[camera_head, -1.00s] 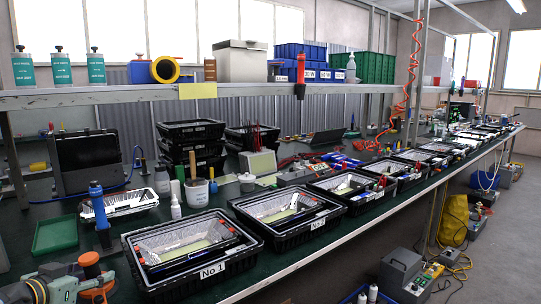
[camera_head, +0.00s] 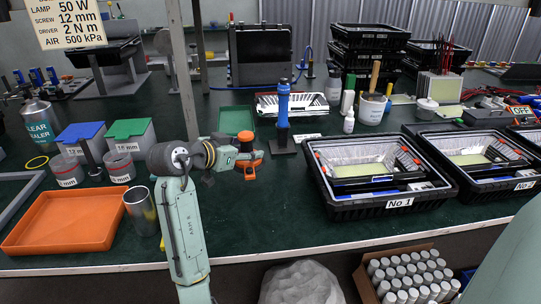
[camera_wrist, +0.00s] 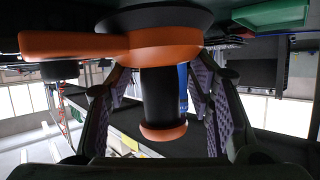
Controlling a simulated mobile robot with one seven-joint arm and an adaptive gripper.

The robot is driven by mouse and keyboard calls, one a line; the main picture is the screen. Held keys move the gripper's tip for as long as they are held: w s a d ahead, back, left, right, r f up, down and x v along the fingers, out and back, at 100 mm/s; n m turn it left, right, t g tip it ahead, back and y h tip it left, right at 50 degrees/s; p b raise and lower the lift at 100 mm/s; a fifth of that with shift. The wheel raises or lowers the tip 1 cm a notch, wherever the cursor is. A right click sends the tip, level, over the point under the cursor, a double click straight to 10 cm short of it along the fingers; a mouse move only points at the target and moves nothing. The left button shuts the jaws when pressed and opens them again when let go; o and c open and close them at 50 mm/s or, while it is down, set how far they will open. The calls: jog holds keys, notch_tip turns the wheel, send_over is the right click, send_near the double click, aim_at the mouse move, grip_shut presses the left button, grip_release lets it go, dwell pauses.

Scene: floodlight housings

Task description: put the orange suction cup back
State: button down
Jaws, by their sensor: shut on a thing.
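The orange suction cup (camera_wrist: 165,133) has a black middle and an orange lever, and fills the middle of the wrist view. In the head view it shows as an orange and black shape (camera_head: 250,168) at the end of my arm. My gripper (camera_head: 236,152) is shut on it, with one finger on each side of its black body in the wrist view. It is held over the green bench top, in front of the small green tray (camera_head: 236,119). I cannot tell its exact height above the bench.
A blue-handled tool (camera_head: 283,105) stands upright just right of the cup. The No 1 crate (camera_head: 385,205) is farther right. An orange tray (camera_head: 65,222) and a metal cylinder (camera_head: 141,211) are at the left. Bare bench (camera_head: 255,225) lies in front of the gripper.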

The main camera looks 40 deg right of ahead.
notch_tip(320, 180, down, 8)
jog(key=shift+f+p, duration=0.25)
jog(key=shift+p, duration=0.4)
jog(key=c, duration=0.7)
grip_release()
jog(key=shift+f, duration=0.1)
jog(key=b+v, duration=0.3)
jog(key=v, duration=0.9)
